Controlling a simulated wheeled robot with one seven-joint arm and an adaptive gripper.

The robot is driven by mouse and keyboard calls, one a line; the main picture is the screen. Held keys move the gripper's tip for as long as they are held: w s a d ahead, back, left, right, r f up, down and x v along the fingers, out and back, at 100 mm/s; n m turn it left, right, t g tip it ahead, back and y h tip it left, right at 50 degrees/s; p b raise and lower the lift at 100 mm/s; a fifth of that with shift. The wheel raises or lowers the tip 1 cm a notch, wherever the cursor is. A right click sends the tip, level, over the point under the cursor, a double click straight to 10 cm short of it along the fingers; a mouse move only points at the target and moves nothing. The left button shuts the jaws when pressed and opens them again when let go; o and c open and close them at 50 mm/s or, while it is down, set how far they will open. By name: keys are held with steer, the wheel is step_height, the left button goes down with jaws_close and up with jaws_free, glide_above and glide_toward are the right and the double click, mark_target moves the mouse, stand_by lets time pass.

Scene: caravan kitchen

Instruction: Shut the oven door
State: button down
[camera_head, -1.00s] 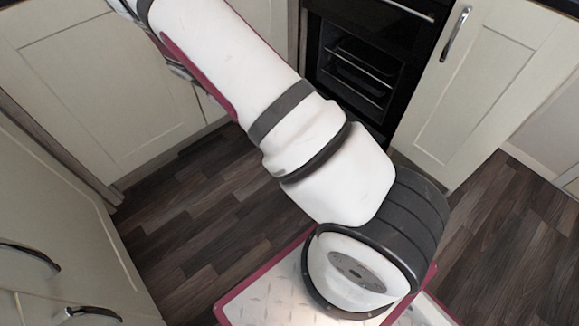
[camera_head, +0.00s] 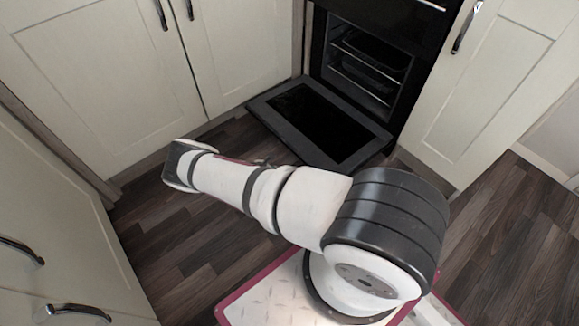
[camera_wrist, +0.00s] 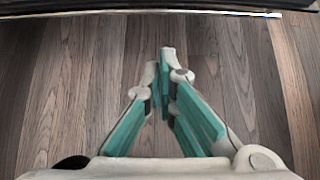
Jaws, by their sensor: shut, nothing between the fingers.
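The oven (camera_head: 368,62) stands between cream cabinets in the head view, its cavity and racks exposed. Its black door (camera_head: 318,120) hangs fully down, roughly level, low over the floor. My arm reaches left across the floor in front of the door, covering none or little of its front edge. My gripper (camera_wrist: 165,60) shows in the wrist view, shut and empty, with green-sided fingers over the wood floor. A dark edge with a bright strip (camera_wrist: 150,13) crosses the top of the wrist view, ahead of the fingertips; it looks like the door's edge. The gripper's fingers are hidden in the head view.
Cream cabinets (camera_head: 110,75) with metal handles line the left and back. Another cream cabinet door (camera_head: 490,90) stands right of the oven. Dark wood floor (camera_head: 165,235) is free in front of the left cabinets.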

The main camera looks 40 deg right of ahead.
steer(key=b+x, duration=0.4)
steer(key=x, duration=0.6)
steer(key=shift+s+r, duration=0.1)
steer(key=shift+r, duration=2.1)
